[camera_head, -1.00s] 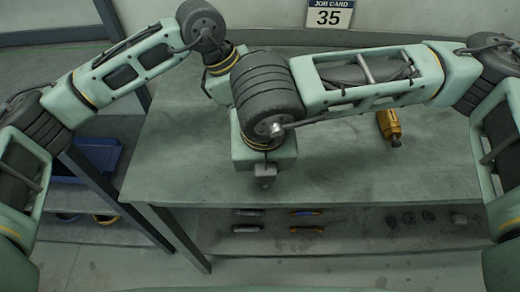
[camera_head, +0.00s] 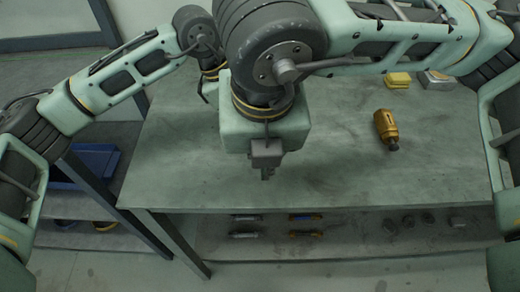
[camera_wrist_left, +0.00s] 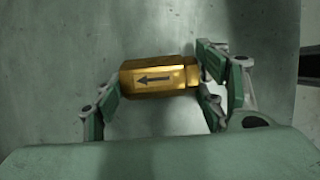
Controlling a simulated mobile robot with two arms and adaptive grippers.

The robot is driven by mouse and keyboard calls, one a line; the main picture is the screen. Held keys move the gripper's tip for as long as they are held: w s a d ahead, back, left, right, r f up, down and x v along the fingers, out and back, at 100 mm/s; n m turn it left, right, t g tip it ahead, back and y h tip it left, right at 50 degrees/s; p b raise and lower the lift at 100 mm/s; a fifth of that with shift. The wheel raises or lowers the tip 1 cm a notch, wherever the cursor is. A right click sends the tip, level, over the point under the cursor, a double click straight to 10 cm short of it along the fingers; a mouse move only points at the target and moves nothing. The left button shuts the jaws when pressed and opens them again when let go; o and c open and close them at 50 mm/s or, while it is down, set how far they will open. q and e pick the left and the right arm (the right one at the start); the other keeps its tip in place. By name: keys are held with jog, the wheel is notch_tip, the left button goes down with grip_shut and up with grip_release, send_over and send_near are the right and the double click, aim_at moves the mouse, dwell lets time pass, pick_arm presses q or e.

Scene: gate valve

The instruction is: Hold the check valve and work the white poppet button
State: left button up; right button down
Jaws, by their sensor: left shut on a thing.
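The check valve, a brass hex body with a black arrow pointing left, shows in the left wrist view (camera_wrist_left: 160,76). My left gripper (camera_wrist_left: 160,95) is shut on it, fingers at both ends. The white poppet button cannot be made out.
A brass fitting with a dark tip (camera_head: 387,128) lies on the right of the table (camera_head: 340,165). A yellow block (camera_head: 398,80) and a grey block (camera_head: 438,80) sit behind it. A lower shelf holds several small parts. A blue bin (camera_head: 92,163) stands at left.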

pick_arm(q)
jog(key=o, duration=1.3)
jog(key=shift+o, duration=0.2)
